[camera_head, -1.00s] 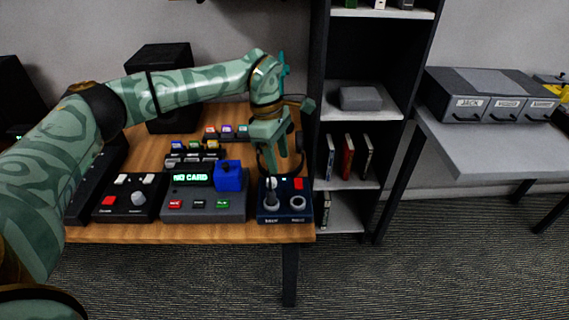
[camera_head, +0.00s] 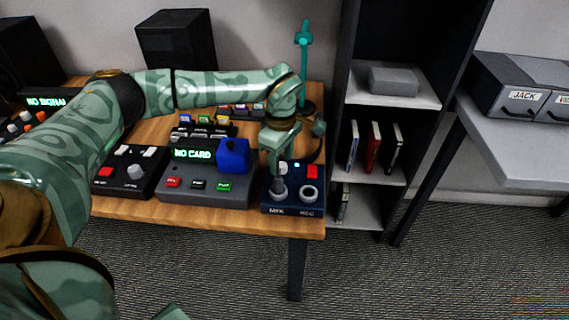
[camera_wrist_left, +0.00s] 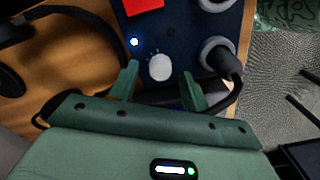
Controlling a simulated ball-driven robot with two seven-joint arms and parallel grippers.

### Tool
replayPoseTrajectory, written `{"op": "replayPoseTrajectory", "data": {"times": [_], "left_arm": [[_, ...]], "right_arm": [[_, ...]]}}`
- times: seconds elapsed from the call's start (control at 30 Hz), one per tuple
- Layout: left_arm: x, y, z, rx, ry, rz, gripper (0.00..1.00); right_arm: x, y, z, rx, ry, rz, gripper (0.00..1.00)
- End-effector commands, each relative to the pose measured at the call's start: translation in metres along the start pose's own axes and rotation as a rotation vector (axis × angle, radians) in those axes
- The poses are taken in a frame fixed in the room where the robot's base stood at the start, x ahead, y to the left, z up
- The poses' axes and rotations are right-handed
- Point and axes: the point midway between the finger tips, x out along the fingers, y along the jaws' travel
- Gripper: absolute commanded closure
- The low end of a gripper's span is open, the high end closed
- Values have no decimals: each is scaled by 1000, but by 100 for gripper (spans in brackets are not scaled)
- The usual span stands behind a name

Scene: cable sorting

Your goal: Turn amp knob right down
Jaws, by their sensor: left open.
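The amp is a dark blue box (camera_head: 292,206) at the table's front right corner, with a red block, a small lit light and two round sockets. A dark plug with a cable sits in one socket. In the left wrist view, the amp's small white round knob (camera_wrist_left: 160,67) has tick marks beside it. My left gripper (camera_wrist_left: 159,75) is open, with its two green fingertips on either side of the knob. I cannot tell whether they touch it.
A grey card device (camera_head: 205,192) with a blue block (camera_head: 233,156) stands left of the amp. A black control box (camera_head: 128,170) is further left. Headphones (camera_wrist_left: 20,30) lie beside the amp. A dark shelf (camera_head: 395,85) stands to the right.

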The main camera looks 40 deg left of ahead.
Motion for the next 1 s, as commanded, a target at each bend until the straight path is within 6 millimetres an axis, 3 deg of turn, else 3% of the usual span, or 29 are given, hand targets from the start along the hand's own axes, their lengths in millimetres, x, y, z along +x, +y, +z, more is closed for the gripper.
{"op": "replayPoseTrajectory", "data": {"times": [0.1,0.4,0.57,0.6,1.0], "left_arm": [[10,0,0,1,-1,0,52],[11,0,0,1,-1,2,52],[11,0,0,1,-1,2,94],[11,0,0,1,-1,2,97],[7,0,1,-62,-1,2,97]], "right_arm": [[4,-1,2,0,-5,-2,64],[4,-2,4,0,-8,-3,64],[4,-2,5,-1,-9,-4,64],[4,-2,5,-1,-9,-4,64],[-6,-2,1,0,2,-2,64]]}}
